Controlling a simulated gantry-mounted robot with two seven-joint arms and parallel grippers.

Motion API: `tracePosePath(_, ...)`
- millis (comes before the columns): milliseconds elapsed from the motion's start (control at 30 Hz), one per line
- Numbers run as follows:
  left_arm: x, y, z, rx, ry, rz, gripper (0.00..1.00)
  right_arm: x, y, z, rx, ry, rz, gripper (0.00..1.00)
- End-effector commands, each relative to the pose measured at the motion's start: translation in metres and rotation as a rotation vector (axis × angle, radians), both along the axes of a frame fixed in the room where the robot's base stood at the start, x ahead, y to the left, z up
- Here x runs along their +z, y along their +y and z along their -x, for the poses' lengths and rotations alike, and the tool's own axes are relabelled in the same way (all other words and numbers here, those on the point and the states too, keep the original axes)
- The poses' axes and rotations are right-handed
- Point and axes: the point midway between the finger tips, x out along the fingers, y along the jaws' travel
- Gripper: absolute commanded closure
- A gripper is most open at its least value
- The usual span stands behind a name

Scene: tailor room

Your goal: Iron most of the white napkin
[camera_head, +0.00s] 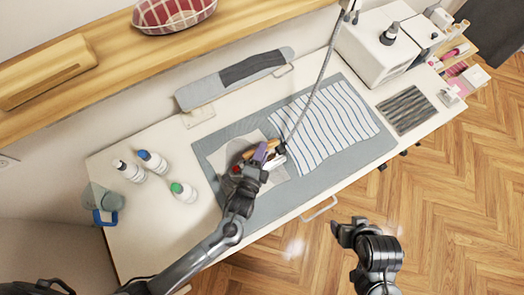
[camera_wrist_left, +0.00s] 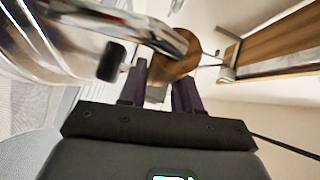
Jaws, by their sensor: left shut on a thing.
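The white napkin (camera_head: 220,160) lies on the grey ironing mat (camera_head: 212,182), partly hidden under my left gripper and the iron. The iron (camera_head: 276,160) is over the napkin's right part, with its hose rising from it; I cannot tell whether its sole touches the cloth. My left gripper (camera_head: 262,155) is shut on the iron's wooden handle. The left wrist view shows the dark fingers (camera_wrist_left: 163,90) on either side of the brown handle (camera_wrist_left: 180,67), beside the shiny metal body (camera_wrist_left: 90,35). My right gripper (camera_head: 341,229) is off the table's front edge, apart from everything; its jaws are unclear.
A blue-striped cloth (camera_head: 335,120) covers the mat's right part. Several bottles (camera_head: 153,161) stand at the left. A narrow sleeve board (camera_head: 235,78) lies behind. A white steam station (camera_head: 375,45) and a dark striped cloth (camera_head: 407,109) are at the right. The hose (camera_head: 318,85) crosses above the mat.

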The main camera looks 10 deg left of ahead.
Motion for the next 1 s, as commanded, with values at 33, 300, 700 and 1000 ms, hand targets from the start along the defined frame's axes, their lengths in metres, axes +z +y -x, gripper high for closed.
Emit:
tracePosePath(33, 0.004, -0.001, -0.002, 0.001, -0.014, 0.005, 1.00, -0.001, 0.000, 0.000, -0.002, 0.000, -0.002, 0.25)
tracePosePath(300, 0.003, -0.002, -0.001, 0.001, -0.011, 0.004, 1.00, 0.000, 0.001, 0.000, -0.004, 0.000, -0.005, 0.25)
tracePosePath(700, 0.002, -0.012, 0.011, -0.002, -0.006, 0.003, 1.00, 0.005, 0.001, 0.000, -0.002, 0.000, -0.003, 0.25)
tracePosePath(1000, 0.000, -0.019, 0.020, 0.000, -0.004, 0.002, 1.00, 0.009, -0.001, 0.000, 0.003, 0.000, 0.005, 0.25)
